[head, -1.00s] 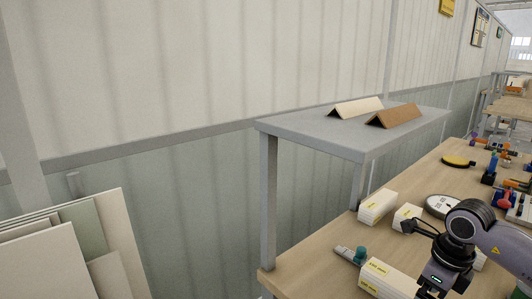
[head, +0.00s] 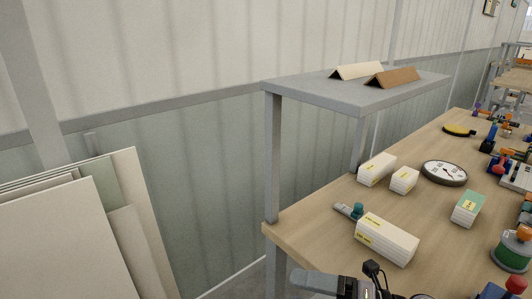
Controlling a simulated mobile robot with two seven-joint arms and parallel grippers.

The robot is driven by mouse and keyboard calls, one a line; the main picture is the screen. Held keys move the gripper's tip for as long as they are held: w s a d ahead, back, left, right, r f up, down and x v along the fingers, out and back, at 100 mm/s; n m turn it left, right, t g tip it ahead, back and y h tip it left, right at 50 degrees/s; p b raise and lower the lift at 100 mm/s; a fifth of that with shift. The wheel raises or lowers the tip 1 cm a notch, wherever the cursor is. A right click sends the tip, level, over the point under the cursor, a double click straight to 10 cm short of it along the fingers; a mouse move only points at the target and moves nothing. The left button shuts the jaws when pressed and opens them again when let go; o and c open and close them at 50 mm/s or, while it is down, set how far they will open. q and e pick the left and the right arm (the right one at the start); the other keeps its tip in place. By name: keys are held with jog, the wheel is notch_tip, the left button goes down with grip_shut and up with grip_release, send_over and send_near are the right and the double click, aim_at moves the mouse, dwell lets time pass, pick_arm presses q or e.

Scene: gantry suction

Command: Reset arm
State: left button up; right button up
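At the bottom edge of the head view, part of one of my arms (head: 350,287) shows, with a grey rounded piece pointing left and a small black part on top. It is cut off by the frame edge and stands in front of the workbench (head: 320,239). No arm comes in from the left, and I see no left gripper.
A grey raised shelf (head: 340,95) bears two angled pieces. Panels (head: 70,240) lean at left.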

jog(key=d+f+m+t+h, duration=0.4)
jog(key=f+m+t+h, duration=0.15)
jog(key=m, duration=0.65)
jog(key=d+f+m+t+h, duration=0.4)
jog(key=d+m+t+h, duration=0.15)
jog(key=m, duration=0.55)
jog(key=s+d+f+m+g+h, duration=0.2)
jog(key=s+f+m, duration=0.2)
jog(key=s+f, duration=0.2)
jog(key=s+d+f+m+g+h, duration=0.2)
jog(key=s+f+m+g, duration=0.1)
jog(key=s+f+m, duration=0.2)
notch_tip(320, 180, down, 2)
jog(key=shift+s+m+h, duration=0.3)
jog(key=shift+s, duration=0.3)
jog(key=shift+s+d, duration=0.1)
